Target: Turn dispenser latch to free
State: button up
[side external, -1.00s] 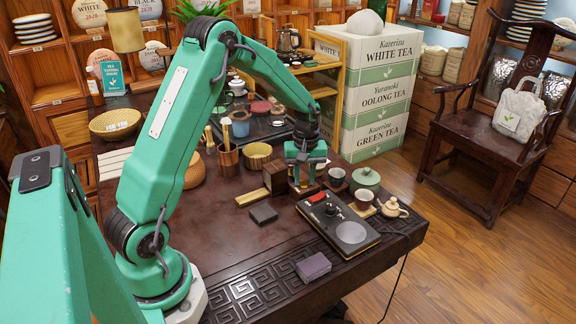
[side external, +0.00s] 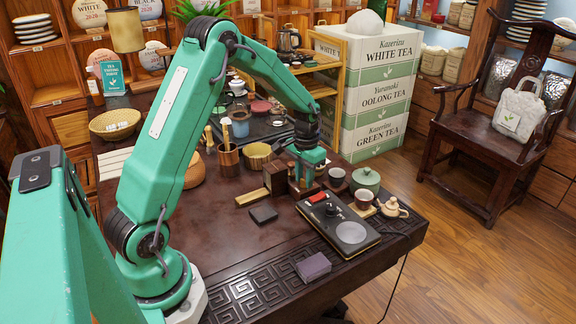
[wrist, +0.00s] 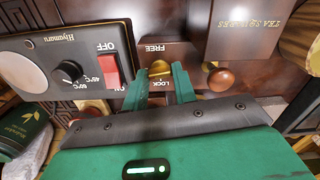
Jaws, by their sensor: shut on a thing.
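The dispenser (wrist: 185,48) is a dark brown block with the words FREE and LOCK on its top, upside down in the wrist view. Its small brass latch (wrist: 158,65) sits between the two words. My gripper (wrist: 163,72) has its green fingers closed on the latch from both sides, with LOCK visible between them. The fingers hide part of the latch, so I cannot tell its exact angle. In the side view my gripper (side external: 303,188) is low over the dispenser, which is mostly hidden.
A black heater plate (side external: 340,225) with a red switch (wrist: 108,70) is close beside the dispenser. A round wooden knob (wrist: 221,79) stands on the other side. A dark wooden box (side external: 275,178), cups and a green lidded pot (side external: 366,180) stand near.

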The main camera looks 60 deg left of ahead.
aim_at(304, 180)
jog(key=shift+r+m, duration=0.1)
jog(key=shift+m, duration=0.9)
jog(key=o, duration=1)
jog(key=shift+r, duration=3.9)
